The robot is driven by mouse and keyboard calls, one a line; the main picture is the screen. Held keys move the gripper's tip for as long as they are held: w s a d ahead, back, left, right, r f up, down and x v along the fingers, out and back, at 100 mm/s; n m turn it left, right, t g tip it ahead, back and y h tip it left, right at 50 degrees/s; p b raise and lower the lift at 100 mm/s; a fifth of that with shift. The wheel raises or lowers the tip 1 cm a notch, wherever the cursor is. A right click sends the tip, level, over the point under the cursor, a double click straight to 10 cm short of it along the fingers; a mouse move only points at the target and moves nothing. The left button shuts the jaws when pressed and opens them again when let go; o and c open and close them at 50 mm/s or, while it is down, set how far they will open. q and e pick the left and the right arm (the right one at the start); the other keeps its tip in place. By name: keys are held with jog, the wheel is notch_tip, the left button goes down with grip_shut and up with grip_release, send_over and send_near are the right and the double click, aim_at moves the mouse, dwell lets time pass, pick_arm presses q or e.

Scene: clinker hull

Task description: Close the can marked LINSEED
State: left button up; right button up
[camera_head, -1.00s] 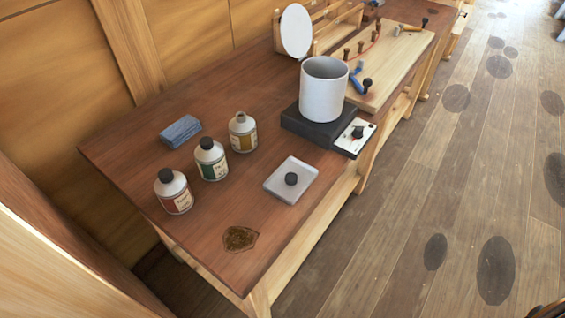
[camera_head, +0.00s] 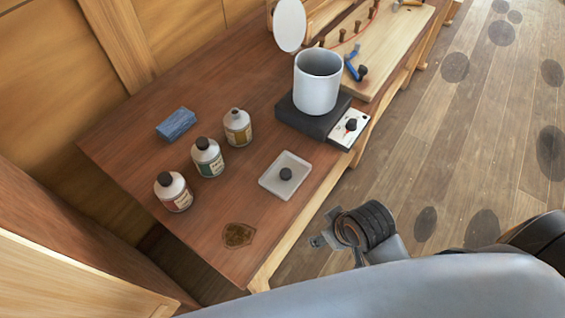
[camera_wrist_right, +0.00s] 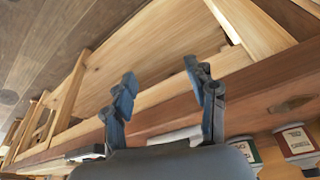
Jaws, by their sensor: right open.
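Three small pale cans stand on the brown bench in the head view. The red-labelled can (camera_head: 175,194) and the green-labelled can (camera_head: 208,162) have black caps. The yellow-labelled can (camera_head: 238,131) has no black cap on its neck. The label words are too small to read, so I cannot tell which says LINSEED. A loose black cap (camera_head: 286,174) lies in a shallow grey tray (camera_head: 272,186). My right gripper (camera_head: 318,241) is beside the bench's front edge, away from the cans; it is open and empty in the wrist view (camera_wrist_right: 166,88). My left gripper is out of view.
A white pot (camera_head: 317,90) stands on a black hotplate (camera_head: 290,118) with a knob panel. A brown stain (camera_head: 239,235) marks the near corner. The bench around the tray is mostly clear.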

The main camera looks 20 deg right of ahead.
aim_at(286, 171)
jog(key=w+a+r+n+y, duration=0.1)
jog(key=w+a+r+n, duration=0.1)
jog(key=n, duration=0.1)
jog(key=w+a+r+n, duration=0.2)
jog(key=a+n, duration=0.1)
jog(key=w+a+r+n+y, duration=0.1)
jog(key=w+a+r+n, duration=0.1)
jog(key=a+n, duration=0.1)
jog(key=shift+w+a+y, duration=0.25)
jog(key=shift+w+y, duration=0.05)
jog(key=shift+w, duration=0.05)
jog(key=w+a+r+n, duration=0.1)
jog(key=n, duration=0.2)
jog(key=w+a+r+n, duration=0.1)
jog(key=n, duration=0.2)
jog(key=w+a+r+n+g, duration=0.1)
jog(key=a+n, duration=0.1)
jog(key=n, duration=0.1)
jog(key=shift+w+r+n+y, duration=0.15)
jog(key=shift+w+n+y, duration=0.15)
jog(key=shift+n, duration=0.1)
jog(key=w+d+r+n+g+h, duration=0.2)
jog(key=w+d+r+n+h, duration=0.2)
jog(key=n, duration=1.2)
jog(key=w+d+r, duration=0.3)
jog(key=r, duration=0.2)
jog(key=shift+d+n+g, duration=0.3)
jog(key=shift+d, duration=0.05)
jog(key=shift+f, duration=0.1)
